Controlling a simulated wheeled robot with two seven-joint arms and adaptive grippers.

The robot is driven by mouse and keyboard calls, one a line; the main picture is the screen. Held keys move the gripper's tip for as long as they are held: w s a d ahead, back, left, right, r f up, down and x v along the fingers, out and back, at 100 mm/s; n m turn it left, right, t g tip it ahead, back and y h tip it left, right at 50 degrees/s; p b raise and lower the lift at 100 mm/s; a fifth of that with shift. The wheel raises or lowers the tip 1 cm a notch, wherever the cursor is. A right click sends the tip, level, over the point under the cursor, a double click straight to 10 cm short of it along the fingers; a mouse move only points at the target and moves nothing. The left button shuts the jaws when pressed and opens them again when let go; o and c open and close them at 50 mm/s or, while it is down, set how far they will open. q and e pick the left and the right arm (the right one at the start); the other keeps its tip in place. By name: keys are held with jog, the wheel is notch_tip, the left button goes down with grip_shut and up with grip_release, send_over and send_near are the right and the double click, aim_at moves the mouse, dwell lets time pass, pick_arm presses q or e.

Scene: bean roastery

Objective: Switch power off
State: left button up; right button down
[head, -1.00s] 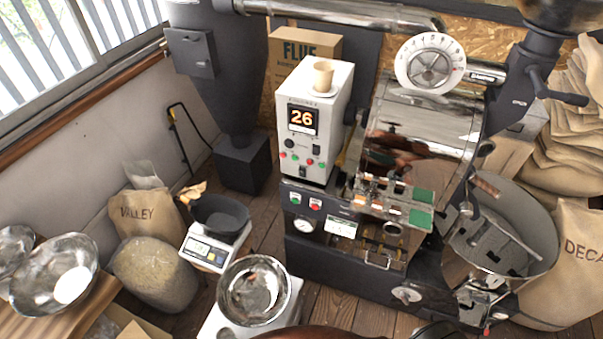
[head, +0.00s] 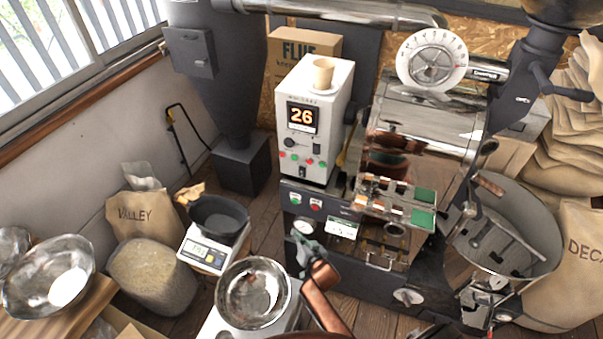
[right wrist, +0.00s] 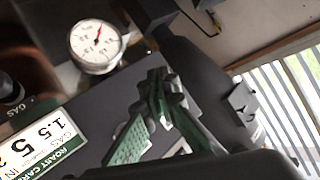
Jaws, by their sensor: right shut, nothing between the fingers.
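On the dark front panel are a green button (head: 296,198) and a red button (head: 316,204). I cannot read which control is the power. My left gripper is not in view.
The white gauge (right wrist: 96,45) and roast card (right wrist: 42,140) show close by in the right wrist view. A steel bowl (head: 253,292) stands left of my arm. The cooling drum (head: 520,210) is right. A scale with a dark bowl (head: 204,252) stands left.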

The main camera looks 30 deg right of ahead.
aim_at(302, 173)
jog(key=w+r+m+t, duration=0.1)
jog(key=w+r, duration=0.1)
jog(key=r, duration=0.7)
jog(key=w+r+m+t, duration=0.1)
jog(key=w+r+t, duration=0.1)
jog(key=r, duration=0.6)
jog(key=shift+w+d+r+t+h+b, duration=0.25)
jog(key=shift+r+t+h+b, duration=0.05)
jog(key=shift+r+h, duration=0.1)
jog(key=w+d+r+b, duration=0.1)
jog(key=w+d, duration=0.5)
jog(key=shift+d, duration=0.25)
dwell(0.3)
jog(key=shift+w+d, duration=0.2)
jog(key=shift+d, duration=0.1)
